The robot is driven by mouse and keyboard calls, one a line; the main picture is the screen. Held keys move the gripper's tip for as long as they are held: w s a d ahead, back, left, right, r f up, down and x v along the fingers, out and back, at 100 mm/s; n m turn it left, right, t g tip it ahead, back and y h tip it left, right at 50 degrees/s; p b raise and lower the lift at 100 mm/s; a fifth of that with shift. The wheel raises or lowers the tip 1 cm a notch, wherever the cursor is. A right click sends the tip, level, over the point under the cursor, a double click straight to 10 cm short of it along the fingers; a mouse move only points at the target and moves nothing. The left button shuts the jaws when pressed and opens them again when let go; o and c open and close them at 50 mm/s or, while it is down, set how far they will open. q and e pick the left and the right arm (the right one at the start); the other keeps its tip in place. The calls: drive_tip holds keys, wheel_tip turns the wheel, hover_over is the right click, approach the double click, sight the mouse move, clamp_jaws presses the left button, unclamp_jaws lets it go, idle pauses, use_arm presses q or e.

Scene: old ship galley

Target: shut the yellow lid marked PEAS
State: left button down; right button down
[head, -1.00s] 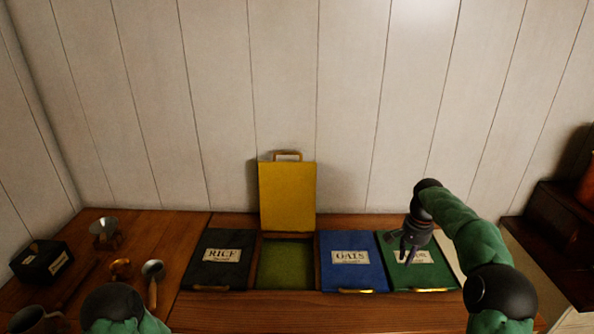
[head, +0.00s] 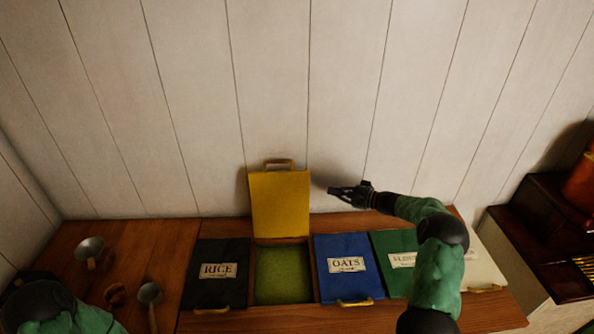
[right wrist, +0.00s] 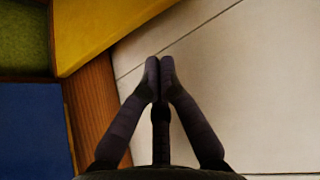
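The yellow lid (head: 281,203) stands open and upright against the back wall, with its handle (head: 279,163) at the top. No lettering shows on the side facing me. Below it the bin (head: 284,275) is open and shows a green inside. My right gripper (head: 332,190) is to the right of the lid, near its upper half, and points left; it looks apart from it. In the right wrist view its fingertips (right wrist: 159,66) are together with nothing between them, and part of the yellow lid (right wrist: 100,25) shows at upper left. My left gripper is not in view; only my left arm shows.
The black RICE lid (head: 217,272) is shut to the left. The blue OATS lid (head: 347,266), a green lid (head: 393,258) and a white lid (head: 484,267) are shut to the right. Scoops (head: 149,294) and a funnel (head: 90,250) lie on the left counter.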

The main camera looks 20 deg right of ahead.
drive_tip(key=w+a+t+p, duration=0.15)
drive_tip(key=w+a, duration=0.25)
drive_tip(key=w, duration=0.6)
drive_tip(key=shift+m, duration=0.4)
drive_tip(key=shift+s+a+r+p, duration=0.1)
drive_tip(key=shift+s+a+p, duration=0.15)
drive_tip(key=shift+s, duration=0.45)
drive_tip(key=shift+s+a+f+p, duration=0.15)
drive_tip(key=shift+s+a, duration=0.1)
drive_tip(key=shift+s, duration=0.5)
drive_tip(key=shift+s+a+r+p, duration=0.15)
drive_tip(key=shift+s+a+p, duration=0.1)
drive_tip(key=shift+s, duration=0.45)
